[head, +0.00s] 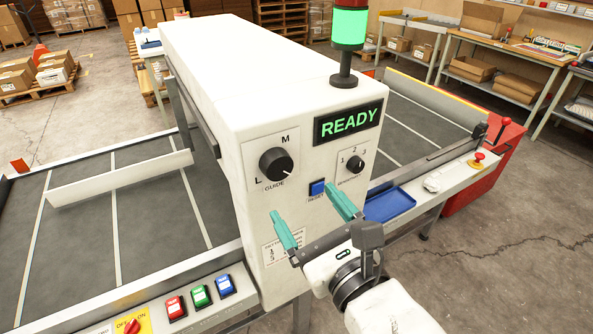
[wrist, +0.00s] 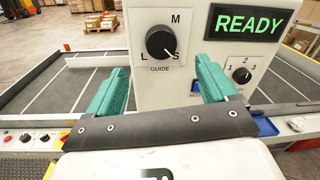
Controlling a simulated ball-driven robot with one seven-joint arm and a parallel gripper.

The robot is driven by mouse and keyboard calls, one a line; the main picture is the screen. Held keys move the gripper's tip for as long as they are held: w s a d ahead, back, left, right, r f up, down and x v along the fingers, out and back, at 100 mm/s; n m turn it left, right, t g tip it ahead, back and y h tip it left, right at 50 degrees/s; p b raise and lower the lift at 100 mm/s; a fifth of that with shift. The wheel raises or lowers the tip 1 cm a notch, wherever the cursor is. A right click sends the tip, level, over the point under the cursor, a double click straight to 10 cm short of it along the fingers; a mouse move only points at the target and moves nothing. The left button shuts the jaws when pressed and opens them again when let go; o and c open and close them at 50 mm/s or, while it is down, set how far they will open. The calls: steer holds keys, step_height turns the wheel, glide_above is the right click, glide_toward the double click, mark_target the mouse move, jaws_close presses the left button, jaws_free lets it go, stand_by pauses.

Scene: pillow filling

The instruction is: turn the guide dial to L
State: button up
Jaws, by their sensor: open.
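The black guide dial (head: 276,166) sits on a white plate on the front of the white machine, with L at its lower left and M above. In the wrist view the dial (wrist: 160,42) also shows an S at its lower right, and its white pointer mark appears turned toward S. My gripper (head: 306,204) has teal fingers spread apart with nothing between them. It is in front of the panel, lower than the dial and apart from it. In the wrist view the dial lies beyond the gap between the fingertips (wrist: 160,68).
A smaller numbered dial (head: 356,163) and a blue reset button (head: 317,188) are right of the guide dial. A green READY display (head: 348,122) is above them. A blue tray (head: 390,204) and a red emergency button (head: 478,158) are on the right ledge. Coloured buttons (head: 200,295) line the left ledge.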

mark_target(279, 168)
steer(key=p+x, duration=0.3)
steer(key=x, duration=0.7)
steer(key=shift+w+a+p, duration=0.15)
steer(key=shift+w+p, duration=0.15)
steer(key=shift+f, duration=0.1)
steer(key=c, duration=1.1)
